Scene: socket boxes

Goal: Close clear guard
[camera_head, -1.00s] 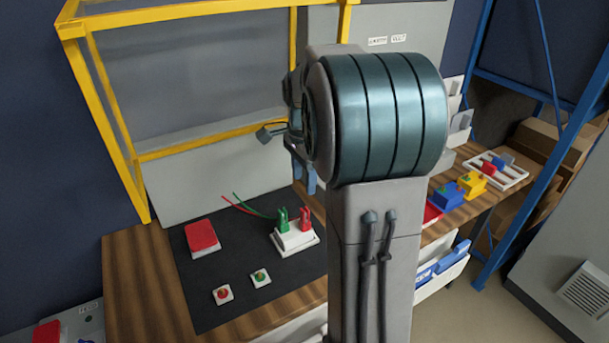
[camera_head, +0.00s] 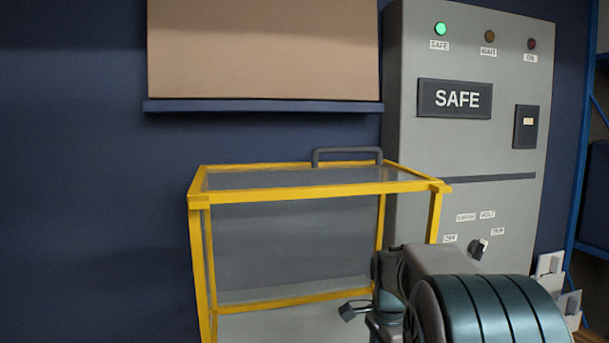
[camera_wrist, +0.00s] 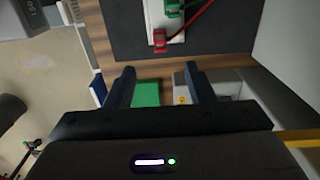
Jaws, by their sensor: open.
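The clear guard (camera_head: 315,188) is a yellow frame with see-through panels and a grey bar handle (camera_head: 347,152) along its top. It stands in the middle of the head view, left of the grey cabinet; its lower part is cut off by the picture edge. I cannot tell from this view how far the guard is open. My gripper (camera_wrist: 159,72) is open in the wrist view, with two dark fingers apart and nothing held. It points down near the edge of the wooden bench. The guard's handle is not between the fingers.
The grey cabinet (camera_head: 455,145) shows SAFE and a lit green lamp (camera_head: 440,29). A knob (camera_head: 479,249) is low on it. In the wrist view, a white socket box (camera_wrist: 158,14) with red and green plugs sits on a dark mat (camera_wrist: 115,30). A green object (camera_wrist: 147,93) shows between the fingers.

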